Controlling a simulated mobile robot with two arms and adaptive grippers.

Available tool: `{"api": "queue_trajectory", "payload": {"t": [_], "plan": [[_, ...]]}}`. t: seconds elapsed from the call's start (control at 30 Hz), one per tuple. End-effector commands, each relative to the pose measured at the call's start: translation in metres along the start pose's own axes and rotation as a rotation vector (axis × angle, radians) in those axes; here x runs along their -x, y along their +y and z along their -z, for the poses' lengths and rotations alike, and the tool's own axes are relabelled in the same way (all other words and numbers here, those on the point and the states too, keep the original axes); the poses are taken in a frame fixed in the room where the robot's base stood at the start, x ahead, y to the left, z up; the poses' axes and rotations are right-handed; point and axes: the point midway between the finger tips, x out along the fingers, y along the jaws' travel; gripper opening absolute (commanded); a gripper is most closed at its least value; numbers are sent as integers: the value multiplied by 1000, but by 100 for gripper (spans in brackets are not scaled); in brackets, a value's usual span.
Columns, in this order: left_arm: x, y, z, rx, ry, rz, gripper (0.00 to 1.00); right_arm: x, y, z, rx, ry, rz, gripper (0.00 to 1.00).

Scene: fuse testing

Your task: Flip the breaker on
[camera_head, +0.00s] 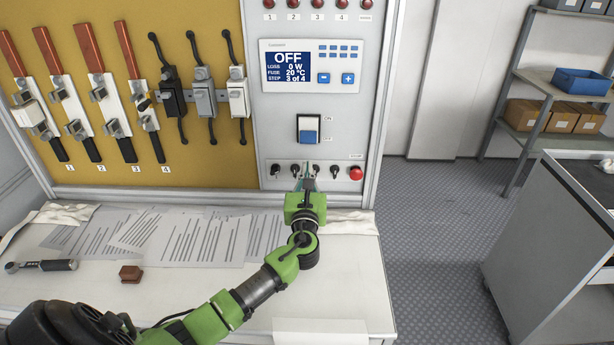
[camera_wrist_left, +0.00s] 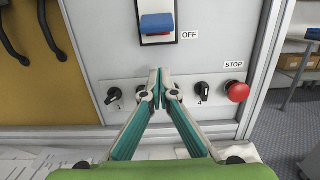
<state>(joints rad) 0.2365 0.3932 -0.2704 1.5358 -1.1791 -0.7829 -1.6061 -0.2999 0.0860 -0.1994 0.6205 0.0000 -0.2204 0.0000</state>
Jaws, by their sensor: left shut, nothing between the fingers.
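The breaker (camera_head: 308,129) is a blue rocker switch in a dark frame on the grey panel, with an ON label above and an OFF label below. In the left wrist view the blue rocker (camera_wrist_left: 157,24) is at the top, beside the OFF label. The display (camera_head: 288,67) reads OFF. My left gripper (camera_head: 307,172) is below the breaker, in front of the row of black knobs; in the left wrist view its fingertips (camera_wrist_left: 160,76) are together and empty, apart from the rocker in the picture. My right gripper is in neither view.
Fuse holders hang on the yellow board (camera_head: 215,15) at left. Papers, a wrench (camera_head: 42,265) and a brown block (camera_head: 131,273) lie on the white table (camera_head: 180,300).

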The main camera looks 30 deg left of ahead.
Motion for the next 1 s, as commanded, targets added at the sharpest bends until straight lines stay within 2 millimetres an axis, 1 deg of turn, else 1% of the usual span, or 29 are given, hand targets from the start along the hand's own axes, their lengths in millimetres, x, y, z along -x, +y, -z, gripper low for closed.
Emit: {"api": "queue_trajectory", "payload": {"t": [0.03,0.1,0.23,0.27,0.3,0.5,1.0], "plan": [[-12,0,-2,-1,-2,-2,0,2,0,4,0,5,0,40],[-26,0,-2,-1,-2,-2,0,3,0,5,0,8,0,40],[-50,0,-2,0,-1,-1,0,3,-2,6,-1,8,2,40],[-45,0,-12,1,-1,2,0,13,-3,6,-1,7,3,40],[-42,0,-19,2,-1,2,0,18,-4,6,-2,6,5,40],[-34,0,-35,1,0,1,0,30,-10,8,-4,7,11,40],[-32,0,-38,0,1,1,0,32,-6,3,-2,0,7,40]]}}
